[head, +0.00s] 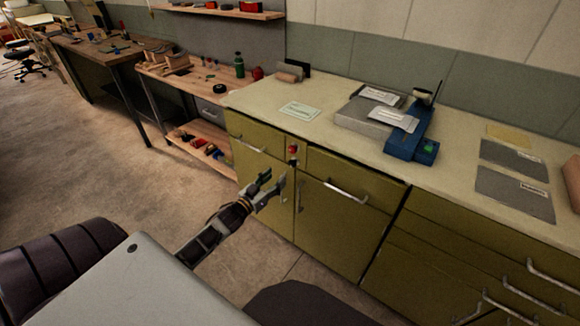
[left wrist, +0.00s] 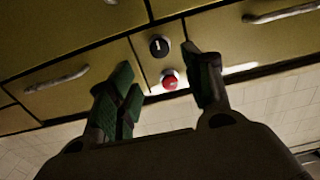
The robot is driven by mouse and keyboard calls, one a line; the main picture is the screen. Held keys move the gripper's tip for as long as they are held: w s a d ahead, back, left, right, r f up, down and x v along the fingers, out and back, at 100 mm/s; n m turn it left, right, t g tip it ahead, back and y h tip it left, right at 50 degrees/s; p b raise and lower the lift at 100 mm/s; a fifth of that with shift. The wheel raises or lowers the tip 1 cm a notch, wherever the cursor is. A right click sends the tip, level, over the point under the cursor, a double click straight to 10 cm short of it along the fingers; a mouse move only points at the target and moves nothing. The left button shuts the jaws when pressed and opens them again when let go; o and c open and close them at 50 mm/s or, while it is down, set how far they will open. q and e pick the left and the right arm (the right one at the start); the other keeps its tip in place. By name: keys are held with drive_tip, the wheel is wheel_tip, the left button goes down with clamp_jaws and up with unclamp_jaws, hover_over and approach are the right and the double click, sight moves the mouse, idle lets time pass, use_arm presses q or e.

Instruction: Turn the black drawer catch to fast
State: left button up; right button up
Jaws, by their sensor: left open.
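The black drawer catch (left wrist: 158,46) is a round knob on the narrow panel between two drawer fronts. A short pale mark on it stands nearly upright in the left wrist view. A red round button (left wrist: 170,79) is beside it; in the head view the red button (head: 293,149) sits just above the small dark catch (head: 292,162). My left gripper (head: 274,181) is open and empty, in front of the cabinet and below the catch. In the left wrist view its green-padded fingers (left wrist: 160,68) are apart, one on each side of the catch and button, with no contact visible. My right gripper is not in view.
The olive cabinet (head: 340,228) has bar handles, one drawer handle (head: 347,191) right of the catch. On its pale worktop (head: 300,92) are a blue-and-grey device (head: 410,140), a card (head: 299,111) and grey sheets (head: 515,192). Wooden benches stand left; the floor between is clear.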

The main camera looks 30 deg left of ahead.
sight(291, 164)
use_arm(q)
drive_tip(key=shift+w+d+b, duration=0.2)
drive_tip(key=shift+w+b, duration=0.15)
drive_tip(key=shift+w, duration=3.3)
drive_tip(key=shift+w+d, duration=0.15)
drive_tip(key=shift+w, duration=0.45)
drive_tip(key=shift+w+b, duration=0.3)
drive_tip(key=shift+w, duration=0.5)
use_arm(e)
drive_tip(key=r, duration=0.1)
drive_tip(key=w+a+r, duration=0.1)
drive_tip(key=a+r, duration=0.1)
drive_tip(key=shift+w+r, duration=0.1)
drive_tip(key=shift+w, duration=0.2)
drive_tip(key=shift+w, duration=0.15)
